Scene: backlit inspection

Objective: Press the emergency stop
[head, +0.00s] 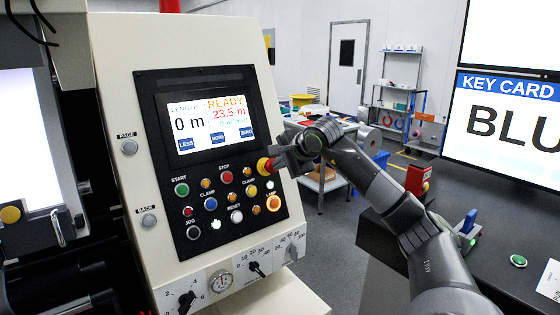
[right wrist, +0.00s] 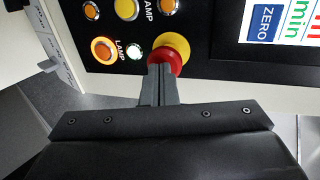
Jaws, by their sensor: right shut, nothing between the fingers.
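The emergency stop is a red mushroom button (head: 264,165) on a yellow base, at the right edge of the black control panel (head: 160,215). In the right wrist view the red cap (right wrist: 175,61) sits in front of its yellow ring (right wrist: 176,42). My right gripper (head: 277,163) is shut and empty, its fingers pointing at the button from the right. In the right wrist view the closed fingertips (right wrist: 160,70) are right at the cap and cover part of it. I cannot tell whether they press on it. My left gripper is not in view.
A lit screen (head: 210,123) sits above several coloured buttons close to the stop. Rotary knobs (head: 257,269) line the lower ledge. A dark desk (head: 490,245) with a green button (head: 518,261) stands at the right. Shelves and a door are far behind.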

